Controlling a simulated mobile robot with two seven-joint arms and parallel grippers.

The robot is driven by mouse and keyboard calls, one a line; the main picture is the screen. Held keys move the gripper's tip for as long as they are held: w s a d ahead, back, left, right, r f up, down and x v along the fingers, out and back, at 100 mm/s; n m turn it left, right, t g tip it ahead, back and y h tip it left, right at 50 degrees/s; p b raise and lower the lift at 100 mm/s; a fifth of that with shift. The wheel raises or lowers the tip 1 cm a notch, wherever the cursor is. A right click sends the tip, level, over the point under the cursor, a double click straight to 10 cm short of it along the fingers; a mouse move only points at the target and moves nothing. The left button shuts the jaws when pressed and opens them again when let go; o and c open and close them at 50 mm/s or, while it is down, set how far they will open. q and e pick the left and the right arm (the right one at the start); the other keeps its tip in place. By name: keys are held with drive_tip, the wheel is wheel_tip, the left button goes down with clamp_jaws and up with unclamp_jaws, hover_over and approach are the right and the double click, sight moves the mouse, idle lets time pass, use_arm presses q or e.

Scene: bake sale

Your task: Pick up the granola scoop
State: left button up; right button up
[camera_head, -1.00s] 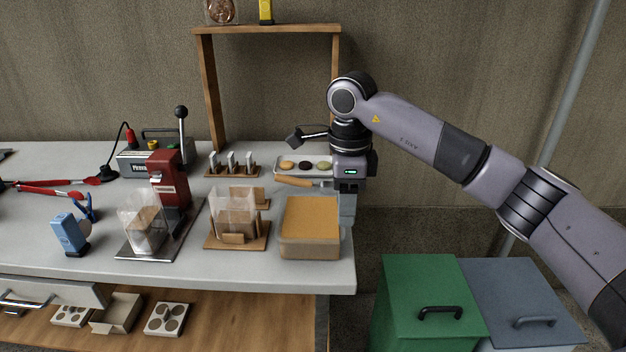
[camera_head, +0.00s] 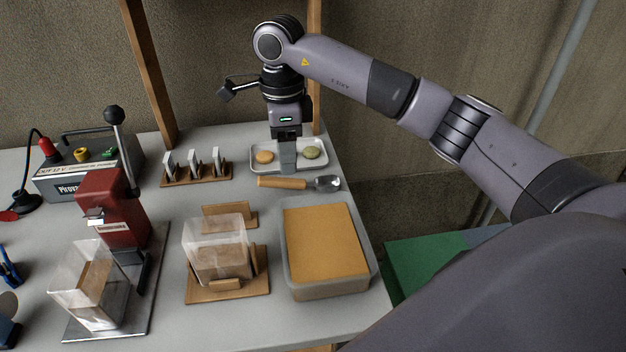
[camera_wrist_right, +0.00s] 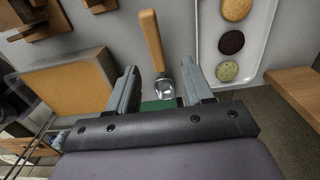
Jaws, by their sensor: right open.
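The granola scoop (camera_head: 285,183) lies on the table behind the orange-filled tub. It has a wooden handle at left and a metal bowl at right. My right gripper (camera_head: 288,168) points down just behind the scoop in the head view, its fingers in front of the cookie tray. In the right wrist view the scoop (camera_wrist_right: 152,40) has its handle beyond the fingertips and its metal end between the open fingers of the right gripper (camera_wrist_right: 160,73). I see nothing held, and cannot tell the height gap. My left gripper is out of view.
The cookie tray (camera_head: 257,165) is close behind the scoop. The tub (camera_head: 326,243) stands in front, with a bag holder (camera_head: 228,292) to its left. A red sealer (camera_head: 112,212), a card rack (camera_head: 196,178) and a wooden frame post (camera_head: 148,75) stand farther left. Green bin below right.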

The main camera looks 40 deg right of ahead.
sight(289, 180)
drive_tip(key=f, duration=0.4)
drive_tip(key=shift+s+a+f, duration=0.1)
drive_tip(key=shift+s+f, duration=0.2)
drive_tip(key=shift+f, duration=0.65)
clamp_jaws()
